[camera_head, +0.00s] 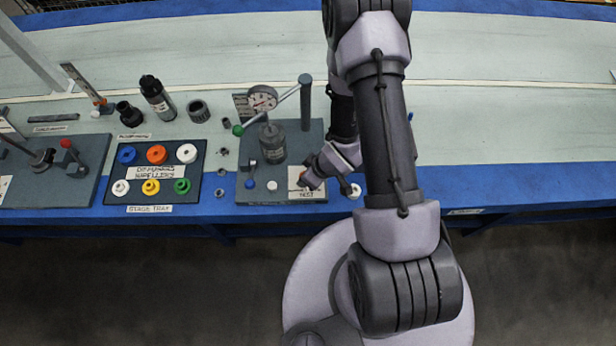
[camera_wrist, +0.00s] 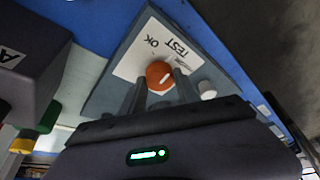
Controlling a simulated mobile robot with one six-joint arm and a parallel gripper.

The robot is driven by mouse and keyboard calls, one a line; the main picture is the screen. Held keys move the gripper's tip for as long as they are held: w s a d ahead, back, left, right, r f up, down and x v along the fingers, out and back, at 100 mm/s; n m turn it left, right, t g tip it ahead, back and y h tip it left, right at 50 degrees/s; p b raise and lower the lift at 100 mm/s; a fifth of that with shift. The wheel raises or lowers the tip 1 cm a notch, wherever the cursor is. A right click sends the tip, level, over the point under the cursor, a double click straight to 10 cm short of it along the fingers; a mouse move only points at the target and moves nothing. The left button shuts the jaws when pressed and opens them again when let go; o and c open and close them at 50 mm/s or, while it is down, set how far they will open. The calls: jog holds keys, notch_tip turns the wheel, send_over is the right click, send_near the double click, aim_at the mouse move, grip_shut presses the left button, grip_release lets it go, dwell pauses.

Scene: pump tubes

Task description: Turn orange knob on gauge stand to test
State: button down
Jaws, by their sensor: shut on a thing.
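The orange knob (camera_wrist: 160,75) sits on a white label plate (camera_wrist: 135,62) printed "OK" and "TEST" in the wrist view. A white pointer line on the knob slants toward the word "TEST" side. My gripper (camera_wrist: 160,86) has one finger on each side of the knob and is shut on it. In the head view my gripper (camera_head: 308,180) is at the front right of the gauge stand (camera_head: 245,189), and the knob is mostly hidden by it. The stand carries a dial gauge (camera_head: 262,98), a dark cylinder (camera_head: 272,143) and a lever with a green ball (camera_head: 237,130).
A stage tray (camera_head: 112,202) with several coloured rings lies left of the stand. Dark fittings and a bottle (camera_head: 158,98) stand behind it. A fixture with a red ball (camera_head: 66,143) is at far left. The bench (camera_head: 480,130) right of my arm is clear.

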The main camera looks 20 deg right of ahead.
jog(key=shift+m+b, duration=0.35)
jog(key=shift+m, duration=0.15)
dwell(0.3)
jog(key=c, duration=0.9)
grip_release()
jog(key=p+v, duration=1.4)
jog(key=v, duration=0.3)
jog(key=shift+s+a+r, duration=0.2)
jog(key=shift+s+a, duration=0.1)
jog(key=shift+s, duration=0.05)
